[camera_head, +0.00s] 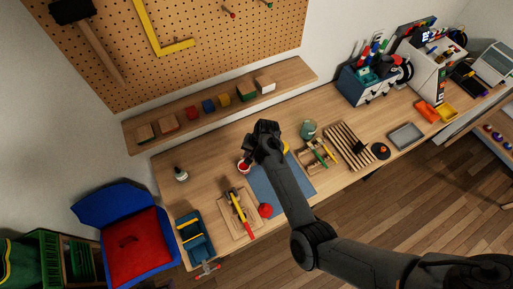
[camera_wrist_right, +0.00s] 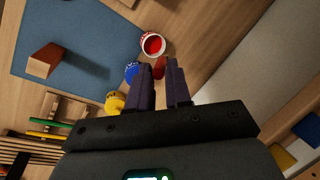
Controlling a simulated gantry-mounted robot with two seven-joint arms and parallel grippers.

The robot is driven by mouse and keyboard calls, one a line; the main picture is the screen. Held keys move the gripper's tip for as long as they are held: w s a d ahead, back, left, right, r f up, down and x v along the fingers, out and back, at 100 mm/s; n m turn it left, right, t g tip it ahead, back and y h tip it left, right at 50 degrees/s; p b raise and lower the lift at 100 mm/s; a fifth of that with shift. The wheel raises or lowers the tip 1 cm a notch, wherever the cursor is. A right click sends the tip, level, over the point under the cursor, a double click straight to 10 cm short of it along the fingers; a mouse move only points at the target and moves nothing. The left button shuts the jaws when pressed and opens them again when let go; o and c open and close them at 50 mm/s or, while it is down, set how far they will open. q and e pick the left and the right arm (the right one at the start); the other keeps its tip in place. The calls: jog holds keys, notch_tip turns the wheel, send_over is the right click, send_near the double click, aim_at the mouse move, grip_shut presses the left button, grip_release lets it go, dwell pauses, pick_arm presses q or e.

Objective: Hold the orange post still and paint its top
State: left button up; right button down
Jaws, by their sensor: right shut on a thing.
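The orange post (camera_wrist_right: 45,60) stands on a blue mat (camera_wrist_right: 85,45) in the right wrist view, its top facing the camera. It cannot be made out in the head view, where my arm crosses the mat (camera_head: 262,182). My right gripper (camera_head: 265,130) is over the bench behind the mat. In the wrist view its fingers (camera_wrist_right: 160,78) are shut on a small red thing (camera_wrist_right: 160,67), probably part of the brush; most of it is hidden. An open pot of red paint (camera_wrist_right: 152,45) is just beyond the fingertips. My left gripper is not in view.
A blue pot (camera_wrist_right: 132,72) and a yellow pot (camera_wrist_right: 115,103) stand close beside the fingers. A slatted wooden rack (camera_head: 350,147) is right of the mat. A red ball-like object (camera_head: 265,210) is at the mat's front left. A block shelf (camera_head: 295,73) runs along the wall behind.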

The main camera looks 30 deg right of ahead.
notch_tip(320, 180, down, 9)
jog(key=b, duration=0.7)
jog(key=shift+w+b, duration=0.35)
jog(key=shift+w, duration=0.05)
dwell(0.7)
jog(key=shift+r, duration=0.15)
jog(key=r+p, duration=0.1)
jog(key=p, duration=0.1)
jog(key=s+r+p, duration=0.1)
jog(key=r+p, duration=0.1)
jog(key=p, duration=0.1)
jog(key=s+r+p, duration=0.1)
jog(key=p, duration=0.1)
jog(key=shift+s+r, duration=0.15)
jog(key=shift+r, duration=0.15)
dwell(0.3)
jog(key=shift+r, duration=0.1)
dwell(0.3)
